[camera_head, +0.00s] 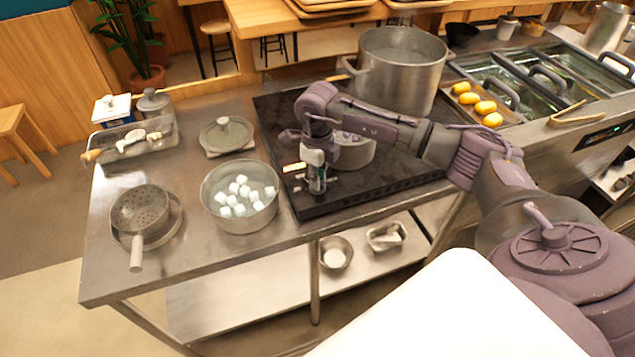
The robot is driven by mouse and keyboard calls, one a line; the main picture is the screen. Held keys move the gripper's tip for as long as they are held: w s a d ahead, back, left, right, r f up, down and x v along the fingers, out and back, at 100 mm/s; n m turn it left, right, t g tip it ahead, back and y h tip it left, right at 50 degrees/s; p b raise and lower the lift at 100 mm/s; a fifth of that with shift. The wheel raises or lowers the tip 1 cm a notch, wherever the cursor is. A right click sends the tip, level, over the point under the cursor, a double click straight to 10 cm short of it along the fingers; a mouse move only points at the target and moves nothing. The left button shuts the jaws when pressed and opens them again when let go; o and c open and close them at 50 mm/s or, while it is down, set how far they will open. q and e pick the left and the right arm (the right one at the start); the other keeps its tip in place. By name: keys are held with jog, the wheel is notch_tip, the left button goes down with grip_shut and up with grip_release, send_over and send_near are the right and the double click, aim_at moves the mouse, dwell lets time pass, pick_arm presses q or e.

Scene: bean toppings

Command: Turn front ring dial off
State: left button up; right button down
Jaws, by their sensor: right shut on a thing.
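The black cooktop (345,193) lies across the middle of the steel counter. The dial's setting cannot be seen. A small steel pot (354,155) stands on the cooktop just right of the gripper, partly behind my arm. My left gripper is not in view.
A large steel stockpot (400,65) stands on the cooktop's back part. A pot with white cubes (240,194), a lid (226,134) and a strainer (140,213) stand left of the cooktop. A tray with yellow items (484,106) is at right.

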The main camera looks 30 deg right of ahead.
jog(key=n+b, duration=0.2)
jog(key=n, duration=0.1)
jog(key=shift+f+b, duration=0.1)
jog(key=shift+b, duration=0.25)
jog(key=shift+n+b, duration=0.8)
jog(key=shift+n, duration=0.5)
jog(key=shift+r, duration=0.2)
jog(key=c, duration=1.1)
grip_release()
notch_tip(320, 180, up, 12)
jog(key=shift+f, duration=0.1)
